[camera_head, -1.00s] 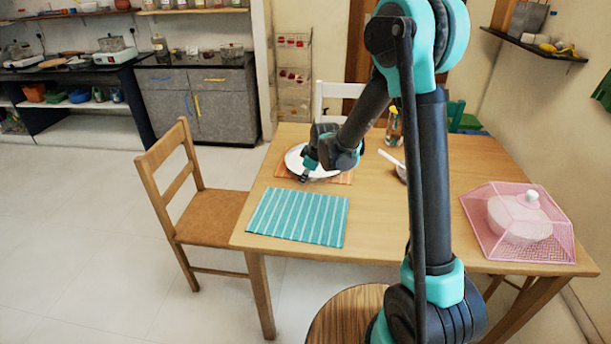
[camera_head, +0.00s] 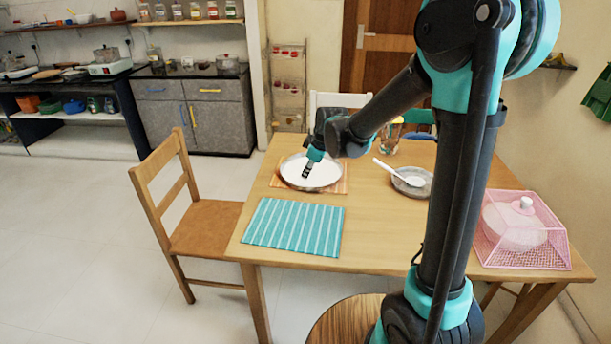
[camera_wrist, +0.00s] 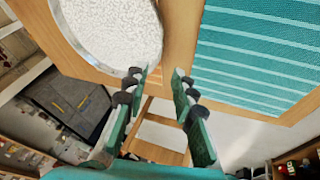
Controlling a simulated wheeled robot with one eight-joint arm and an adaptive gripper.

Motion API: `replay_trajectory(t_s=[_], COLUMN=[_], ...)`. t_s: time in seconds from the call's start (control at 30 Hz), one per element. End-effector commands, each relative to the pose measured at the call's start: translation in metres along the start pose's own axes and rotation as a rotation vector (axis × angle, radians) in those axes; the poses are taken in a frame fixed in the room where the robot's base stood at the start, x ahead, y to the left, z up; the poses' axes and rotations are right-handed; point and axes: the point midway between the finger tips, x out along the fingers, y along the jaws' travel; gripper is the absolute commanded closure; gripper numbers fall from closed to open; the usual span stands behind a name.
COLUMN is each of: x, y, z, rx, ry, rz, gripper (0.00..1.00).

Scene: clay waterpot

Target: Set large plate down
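The large plate (camera_head: 322,172), white inside with a grey metallic rim, lies on an orange striped placemat (camera_head: 338,187) at the table's far left. In the wrist view the plate (camera_wrist: 110,28) fills the upper left, with its rim close to the left finger. My gripper (camera_head: 306,172) is over the plate's near side in the head view. In the wrist view my gripper (camera_wrist: 155,80) has its fingers apart, with nothing seen between them. Whether a finger touches the rim cannot be told.
A teal striped placemat (camera_head: 293,227) lies bare at the table's front left. A grey bowl or plate with a white spoon (camera_head: 398,172), a glass (camera_head: 390,138) and a pink mesh cover (camera_head: 525,240) over a white pot are on the table. A wooden chair (camera_head: 205,227) stands at left.

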Motion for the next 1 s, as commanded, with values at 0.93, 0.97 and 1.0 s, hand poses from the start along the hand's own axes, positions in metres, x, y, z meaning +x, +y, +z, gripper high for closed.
replay_trajectory(t_s=[0.93, 0.97, 1.0], x=[-0.101, -0.103, -0.105], y=[-0.114, -0.122, -0.132], z=[0.244, 0.254, 0.264], rx=[0.951, 0.995, 1.05], ry=[-0.161, -0.166, -0.172], rz=[0.161, 0.171, 0.183], gripper=[0.74, 0.74, 0.74])
